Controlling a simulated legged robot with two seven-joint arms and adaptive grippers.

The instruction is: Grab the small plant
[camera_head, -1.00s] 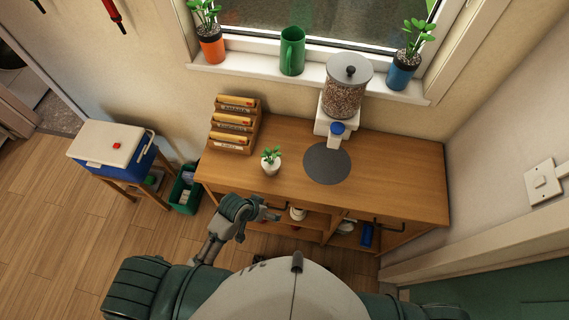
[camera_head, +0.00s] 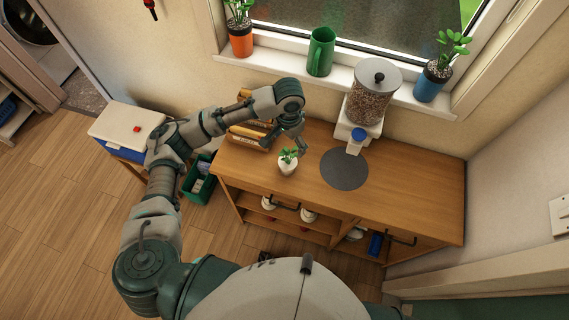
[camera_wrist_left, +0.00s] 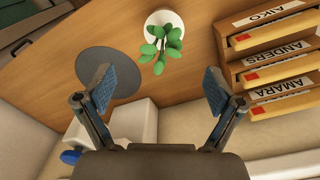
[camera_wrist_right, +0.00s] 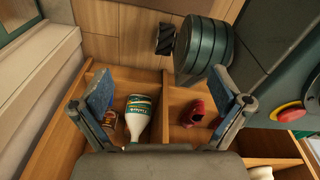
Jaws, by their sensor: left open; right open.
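The small plant (camera_head: 288,160) has green leaves and a white pot and stands upright on the wooden cabinet top. My left gripper (camera_head: 285,138) is open just above and behind the plant in the head view. In the left wrist view the plant (camera_wrist_left: 163,40) shows ahead, between and beyond the spread fingertips of the left gripper (camera_wrist_left: 158,88), with nothing held. My right gripper (camera_wrist_right: 162,95) is open and empty in the right wrist view, facing cabinet shelves; it is hidden in the head view.
A letter rack (camera_head: 250,133) stands left of the plant, partly behind my left arm. A dark round mat (camera_head: 344,169) and a grain dispenser (camera_head: 372,95) are to its right. Cabinet shelves below hold a white bottle (camera_wrist_right: 138,115). The cabinet top's right side is clear.

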